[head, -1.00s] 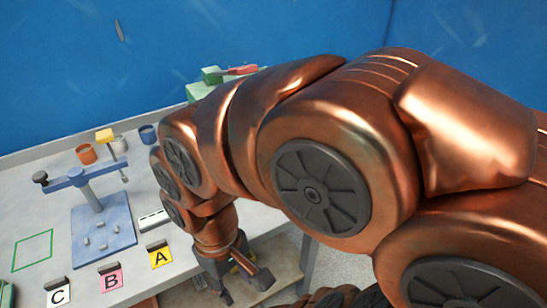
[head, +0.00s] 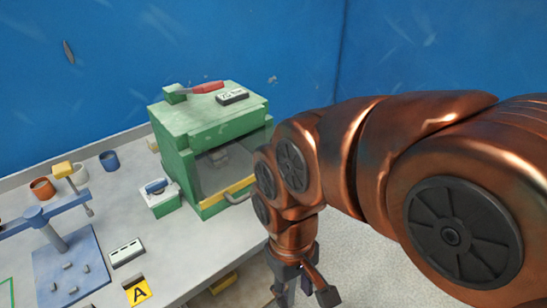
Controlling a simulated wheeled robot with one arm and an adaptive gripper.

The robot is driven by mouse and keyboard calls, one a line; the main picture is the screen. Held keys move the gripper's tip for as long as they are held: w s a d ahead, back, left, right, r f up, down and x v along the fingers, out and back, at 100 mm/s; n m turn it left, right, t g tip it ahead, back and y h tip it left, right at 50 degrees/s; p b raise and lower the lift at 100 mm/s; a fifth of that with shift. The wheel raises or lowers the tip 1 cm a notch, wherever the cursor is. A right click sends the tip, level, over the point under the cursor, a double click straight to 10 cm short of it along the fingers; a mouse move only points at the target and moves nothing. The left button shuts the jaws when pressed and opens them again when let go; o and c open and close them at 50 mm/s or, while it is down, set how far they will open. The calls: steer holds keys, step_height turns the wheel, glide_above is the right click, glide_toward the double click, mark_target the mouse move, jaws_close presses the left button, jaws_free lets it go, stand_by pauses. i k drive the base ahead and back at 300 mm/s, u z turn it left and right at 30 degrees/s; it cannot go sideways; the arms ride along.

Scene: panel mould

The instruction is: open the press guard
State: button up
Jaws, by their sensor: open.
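The press (head: 210,135) is a green box-shaped machine on the grey table, at the middle of the head view. Its guard (head: 225,165) is a see-through front panel with a yellow handle bar (head: 225,199) along the bottom edge. The guard looks lowered over the opening, with a grey form dimly visible behind it. My arm hides the right end of the handle and the press's lower right side. My gripper (head: 305,295) points down at the bottom of the view, in front of the table edge, right of and apart from the handle. It is open and holds nothing visible.
A red-handled tool (head: 207,87) and a dark block (head: 232,97) lie on the press top. Floor right of the table is clear.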

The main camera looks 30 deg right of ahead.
mark_target(218, 183)
steer(key=z, duration=0.15)
steer(key=i, duration=0.5)
steer(key=k, duration=0.5)
steer(key=z, duration=2.7)
steer(key=k, duration=1.2)
steer(key=u, duration=2.15)
steer(key=i, duration=0.5)
